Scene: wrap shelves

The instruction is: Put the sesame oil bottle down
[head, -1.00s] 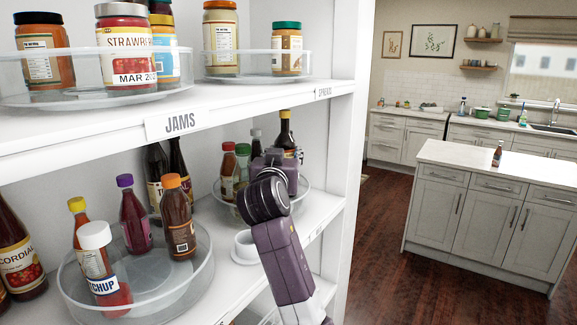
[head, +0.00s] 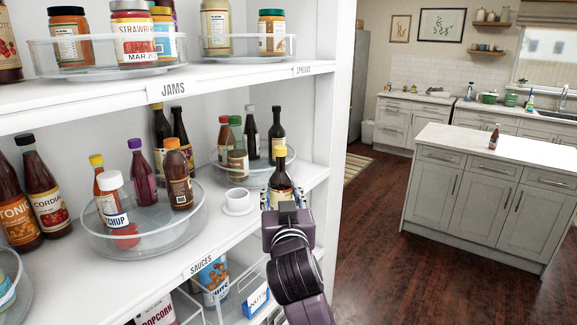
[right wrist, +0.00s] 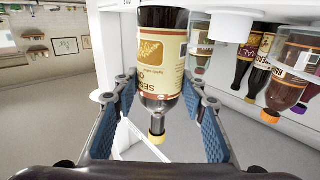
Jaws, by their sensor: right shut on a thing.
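The sesame oil bottle (head: 281,181) is dark with a yellow cap and a cream label. It stands upright at the front of the sauces shelf, in front of the rear clear turntable (head: 226,167). My right gripper (head: 279,196) is shut on it. In the right wrist view the bottle (right wrist: 162,55) appears upside down between the blue finger pads (right wrist: 165,112). Its base is hidden behind my gripper in the head view, so I cannot tell whether it touches the shelf. My left gripper is not in view.
A white cup on a saucer (head: 238,209) stands just left of the bottle. The rear turntable holds several bottles. A nearer turntable (head: 99,238) holds ketchup and other sauces. The jams shelf (head: 120,101) is above. A kitchen island (head: 440,132) is at right.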

